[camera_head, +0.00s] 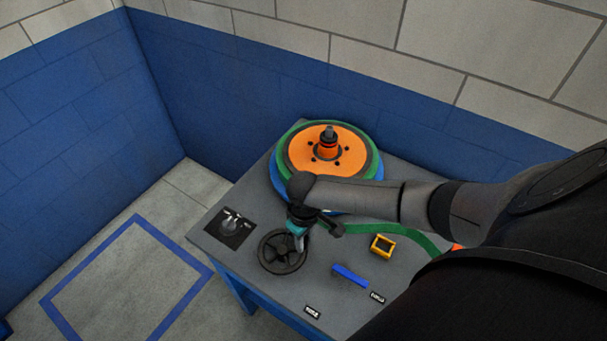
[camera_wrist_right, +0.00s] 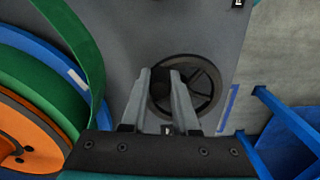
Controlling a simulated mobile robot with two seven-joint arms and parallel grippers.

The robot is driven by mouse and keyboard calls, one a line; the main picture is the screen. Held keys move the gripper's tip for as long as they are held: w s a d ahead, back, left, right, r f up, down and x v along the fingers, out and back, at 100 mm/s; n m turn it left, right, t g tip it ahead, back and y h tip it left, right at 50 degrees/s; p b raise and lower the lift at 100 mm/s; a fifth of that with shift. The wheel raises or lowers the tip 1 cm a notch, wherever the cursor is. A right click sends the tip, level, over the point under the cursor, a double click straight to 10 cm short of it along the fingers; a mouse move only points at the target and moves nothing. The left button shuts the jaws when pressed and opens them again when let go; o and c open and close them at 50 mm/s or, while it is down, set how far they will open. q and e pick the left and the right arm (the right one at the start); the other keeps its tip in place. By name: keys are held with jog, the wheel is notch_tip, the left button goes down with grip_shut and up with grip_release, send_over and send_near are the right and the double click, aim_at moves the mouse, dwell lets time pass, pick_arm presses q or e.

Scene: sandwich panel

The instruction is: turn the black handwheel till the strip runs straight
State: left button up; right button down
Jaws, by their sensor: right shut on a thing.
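The black handwheel (camera_head: 281,252) lies flat near the front left of the grey table. It also shows in the right wrist view (camera_wrist_right: 214,91). My right gripper (camera_head: 298,240) is over the wheel's far right rim, its fingers (camera_wrist_right: 166,76) closed on a dark grip on the wheel. The fingers hide much of that grip. The green strip (camera_head: 400,231) leaves the big reel and curves right across the table, then passes behind my arm. It stands on edge in the right wrist view (camera_wrist_right: 84,45). My left gripper is not in view.
The orange-centred reel (camera_head: 355,159) stands behind the wheel. A black panel with small levers (camera_head: 231,228) is left of it. Blue walls stand behind.

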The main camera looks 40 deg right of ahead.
jog(key=shift+s+a, duration=0.1)
jog(key=shift+s, duration=0.05)
jog(key=shift+m, duration=0.3)
jog(key=c, duration=0.7)
grip_release()
notch_tip(320, 180, up, 15)
jog(key=shift+r+p, duration=0.15)
jog(key=shift+p, duration=1)
